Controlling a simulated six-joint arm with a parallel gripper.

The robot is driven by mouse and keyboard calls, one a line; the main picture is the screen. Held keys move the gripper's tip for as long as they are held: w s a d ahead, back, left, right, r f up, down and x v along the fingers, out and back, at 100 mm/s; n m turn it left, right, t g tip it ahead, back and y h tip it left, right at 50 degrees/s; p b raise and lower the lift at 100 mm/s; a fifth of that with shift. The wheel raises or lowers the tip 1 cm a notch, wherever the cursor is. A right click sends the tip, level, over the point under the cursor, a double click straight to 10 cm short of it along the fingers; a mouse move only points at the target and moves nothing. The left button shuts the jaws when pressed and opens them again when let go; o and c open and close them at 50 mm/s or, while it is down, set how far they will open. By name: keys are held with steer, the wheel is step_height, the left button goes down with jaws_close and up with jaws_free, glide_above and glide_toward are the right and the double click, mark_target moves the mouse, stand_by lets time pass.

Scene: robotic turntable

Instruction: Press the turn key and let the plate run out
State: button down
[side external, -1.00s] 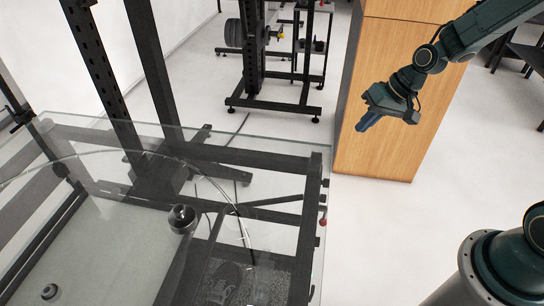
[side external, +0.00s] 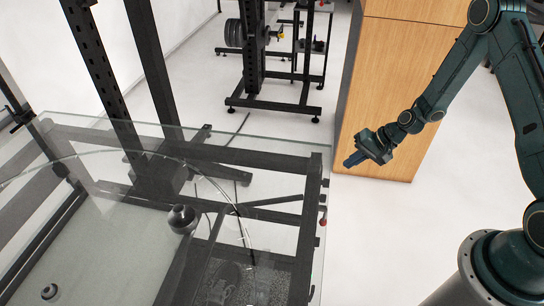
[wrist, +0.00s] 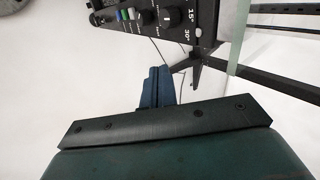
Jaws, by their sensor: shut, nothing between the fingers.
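My gripper (side external: 354,160) is shut and empty, with blue fingertips, in the air to the right of the glass table. Its blue fingers also show in the wrist view (wrist: 157,88). Beyond them, at the top of the wrist view, is a black control panel (wrist: 182,38) with small green, blue and white keys (wrist: 130,14), a dark knob and the labels 15° and 30°. I cannot tell which key is the turn key. The fingertips are apart from the panel. A round clear plate (side external: 100,165) lies over the table; its outline is faint.
The glass table (side external: 262,150) has a dark frame and its right edge faces my gripper. A small red part (side external: 323,222) sticks out at that edge. A wooden cabinet (side external: 395,70) stands behind my gripper. White floor (side external: 375,235) is open between table and my base.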

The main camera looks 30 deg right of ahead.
steer(key=s+f+m+t, duration=0.1)
steer(key=s+f+m, duration=0.3)
steer(key=f, duration=0.7)
steer(key=s+f+m+t, duration=0.1)
steer(key=s+f+m, duration=0.3)
steer(key=f, duration=0.7)
steer(key=shift+s+a+f+m, duration=0.15)
steer(key=shift+s+f+m, duration=0.05)
steer(key=shift+f+m, duration=0.2)
steer(key=shift+a, duration=0.1)
steer(key=w+a, duration=0.6)
